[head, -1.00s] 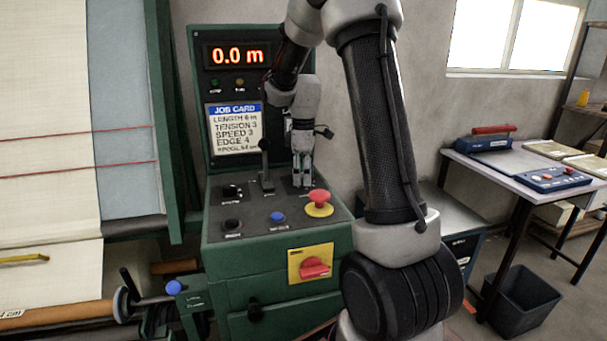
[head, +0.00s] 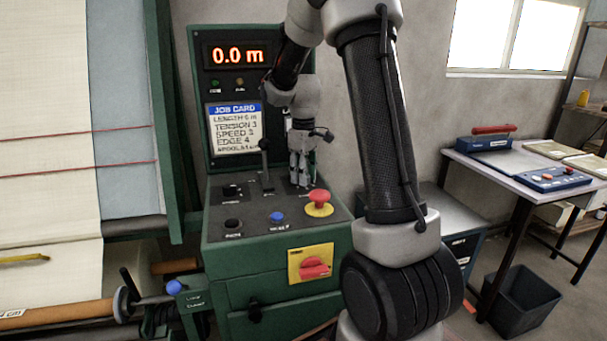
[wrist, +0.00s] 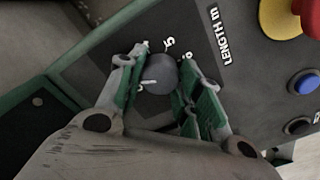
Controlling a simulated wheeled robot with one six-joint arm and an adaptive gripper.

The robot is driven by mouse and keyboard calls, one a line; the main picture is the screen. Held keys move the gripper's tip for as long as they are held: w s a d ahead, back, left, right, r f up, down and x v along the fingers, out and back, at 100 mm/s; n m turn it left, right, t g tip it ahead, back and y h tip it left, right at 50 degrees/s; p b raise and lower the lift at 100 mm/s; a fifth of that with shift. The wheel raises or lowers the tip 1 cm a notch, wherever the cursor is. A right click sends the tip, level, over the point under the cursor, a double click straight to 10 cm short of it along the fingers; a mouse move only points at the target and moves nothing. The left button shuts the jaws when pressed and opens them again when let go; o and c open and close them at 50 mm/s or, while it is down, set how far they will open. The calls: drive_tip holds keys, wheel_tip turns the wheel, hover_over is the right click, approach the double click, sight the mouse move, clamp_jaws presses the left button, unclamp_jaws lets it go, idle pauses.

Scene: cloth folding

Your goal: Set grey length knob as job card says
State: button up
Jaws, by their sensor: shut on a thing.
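The grey length knob (wrist: 163,74) sits between the two fingers of my gripper (wrist: 158,82) in the wrist view, beside the label LENGTH m. My gripper is shut on it. A short white line on the knob points left in that view. A 5 and another, unclear figure show on the far side of the dial; my fingers hide part of the scale. In the head view my gripper (head: 300,173) is down on the console top and hides the knob. The job card (head: 234,128) reads LENGTH 6 m, TENSION 3, SPEED 3, EDGE 4; its last line is blurred.
The display (head: 237,55) reads 0.0 m. A black lever (head: 266,165) stands just left of my gripper. A red mushroom button (head: 319,197), a blue button (head: 277,217) and black knobs are close by. A red switch (head: 315,267) is on the console front.

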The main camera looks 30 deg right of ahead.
drive_tip(key=m, duration=1.5)
drive_tip(key=shift+m, duration=0.3)
drive_tip(key=m, duration=0.3)
drive_tip(key=shift+m, duration=0.3)
drive_tip(key=m, duration=0.4)
drive_tip(key=shift+m, duration=0.3)
drive_tip(key=m, duration=0.3)
drive_tip(key=shift+m, duration=2.1)
drive_tip(key=shift+r, duration=0.1)
